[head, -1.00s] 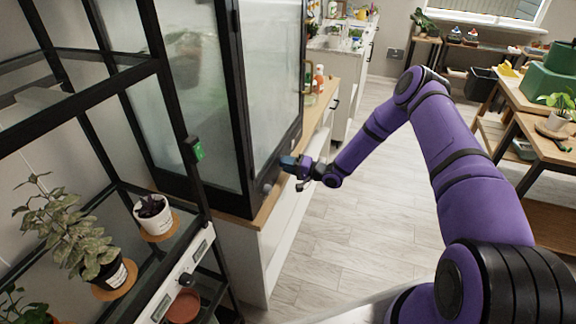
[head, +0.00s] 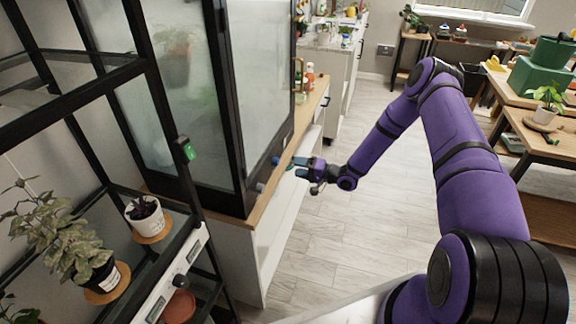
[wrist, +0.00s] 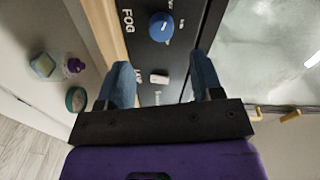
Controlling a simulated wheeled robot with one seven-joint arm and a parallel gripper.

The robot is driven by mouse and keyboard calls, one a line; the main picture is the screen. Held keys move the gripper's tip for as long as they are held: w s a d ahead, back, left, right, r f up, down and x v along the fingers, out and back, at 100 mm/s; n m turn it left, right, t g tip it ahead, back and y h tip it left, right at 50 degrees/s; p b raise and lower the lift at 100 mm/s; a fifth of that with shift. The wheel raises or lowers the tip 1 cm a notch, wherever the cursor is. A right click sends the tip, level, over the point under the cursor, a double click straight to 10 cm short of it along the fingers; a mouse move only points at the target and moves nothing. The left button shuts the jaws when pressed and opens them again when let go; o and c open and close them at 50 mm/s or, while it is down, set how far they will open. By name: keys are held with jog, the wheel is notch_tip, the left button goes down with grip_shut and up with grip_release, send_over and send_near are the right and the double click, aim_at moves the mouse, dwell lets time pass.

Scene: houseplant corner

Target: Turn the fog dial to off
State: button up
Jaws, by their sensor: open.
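The fog dial (wrist: 160,26) is a round blue knob on a black panel, beside the white FOG lettering in the wrist view. Pale marks surround it, but I cannot read its setting. In the head view the blue dial (head: 275,160) shows on the low front edge of the glass cabinet. My gripper (head: 297,167) is open and empty, a little to the right of the dial and apart from it. In the wrist view my gripper (wrist: 161,65) has its blue fingers spread, with the dial ahead of the gap between them.
A small white control (wrist: 158,78) sits on the panel near the dial. The frosted glass cabinet (head: 262,80) stands on a wooden-topped counter (head: 277,190). Bottles (head: 309,76) stand farther along it. A black shelf with potted plants is at left. The floor (head: 345,225) is clear.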

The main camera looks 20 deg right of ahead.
jog(key=shift+v, duration=1.55)
jog(key=s+a+r+n+g+h, duration=0.15)
jog(key=s+r+g, duration=0.3)
jog(key=r, duration=0.65)
jog(key=s+a+r+n+g+h, duration=0.1)
jog(key=s+a+r+n+g, duration=0.3)
jog(key=r, duration=0.7)
jog(key=s+a+r+n+g+h, duration=0.25)
jog(key=s+r, duration=0.35)
jog(key=r, duration=0.6)
jog(key=s+d+r+m+t+h, duration=0.1)
jog(key=s+d+r+h, duration=0.1)
jog(key=s+r, duration=0.3)
jog(key=s+d+r+m+t+h, duration=0.1)
jog(key=s+r, duration=0.4)
jog(key=s, duration=0.8)
jog(key=s+d+r+t+h, duration=0.3)
jog(key=s+r+h, duration=0.2)
jog(key=s, duration=0.4)
jog(key=shift+d+m+h, duration=0.3)
jog(key=shift+m, duration=0.1)
